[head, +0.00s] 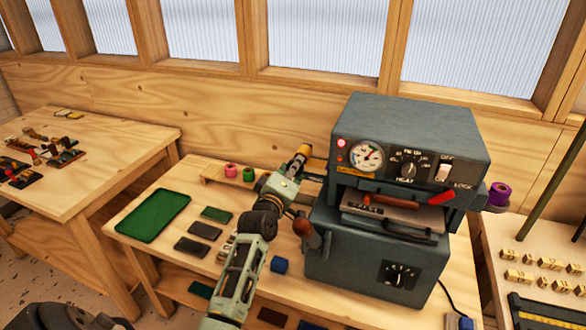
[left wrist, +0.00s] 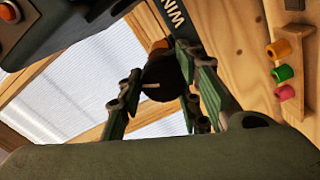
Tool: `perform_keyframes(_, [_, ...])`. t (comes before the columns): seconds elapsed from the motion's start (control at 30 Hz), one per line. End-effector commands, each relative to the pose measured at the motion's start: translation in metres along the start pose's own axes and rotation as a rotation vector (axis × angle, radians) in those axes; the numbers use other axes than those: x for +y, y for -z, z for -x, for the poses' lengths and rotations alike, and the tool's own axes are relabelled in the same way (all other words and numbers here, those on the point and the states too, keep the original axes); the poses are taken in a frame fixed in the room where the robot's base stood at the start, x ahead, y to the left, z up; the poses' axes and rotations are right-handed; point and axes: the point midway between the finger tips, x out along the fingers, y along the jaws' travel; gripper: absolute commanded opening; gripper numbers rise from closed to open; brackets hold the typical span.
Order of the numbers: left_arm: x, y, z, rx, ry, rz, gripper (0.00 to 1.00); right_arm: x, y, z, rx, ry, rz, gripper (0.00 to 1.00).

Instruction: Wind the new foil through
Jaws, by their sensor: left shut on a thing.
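The grey-green foil press (head: 400,130) stands on the bench, with a gauge, a dial and a lit red lamp on its front. My left gripper (head: 300,168) is at the press's upper left side. In the left wrist view the left gripper (left wrist: 158,90) is shut on a round dark knob (left wrist: 160,75) below a dark bar lettered "WIN". An orange-brown piece (left wrist: 159,45) shows behind the knob; in the head view an orange roll (head: 304,150) sits just beyond the gripper. A purple roll (head: 498,193) is on the press's right side. My right gripper is out of view.
A wooden rack holds pink (head: 231,170) and green (head: 249,173) rolls; the wrist view also shows an orange roll (left wrist: 278,48) there. A red-handled lever (head: 305,228) stands near my arm.

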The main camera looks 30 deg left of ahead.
Motion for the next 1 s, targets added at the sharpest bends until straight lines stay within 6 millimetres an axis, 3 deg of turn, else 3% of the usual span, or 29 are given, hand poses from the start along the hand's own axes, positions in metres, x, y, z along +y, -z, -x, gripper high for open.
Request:
perform_keyframes(0.03, [0.0083,0.0024,-0.0012,0.006,-0.016,-0.019,0.06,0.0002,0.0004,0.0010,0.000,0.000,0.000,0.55])
perform_keyframes(0.73, [0.0074,0.0015,-0.0011,0.006,-0.015,-0.089,0.06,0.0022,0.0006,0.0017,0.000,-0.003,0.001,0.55])
perform_keyframes(0.77, [0.0074,0.0014,-0.0011,0.006,-0.015,-0.089,0.34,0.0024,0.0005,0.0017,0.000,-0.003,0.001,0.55])
perform_keyframes(0.93, [0.0056,0.0009,-0.0008,0.005,-0.011,-0.089,0.49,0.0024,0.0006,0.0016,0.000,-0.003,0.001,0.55])
perform_keyframes(1.0, [0.0043,0.0006,-0.0006,0.004,-0.009,-0.089,0.49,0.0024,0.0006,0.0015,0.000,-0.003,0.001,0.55])
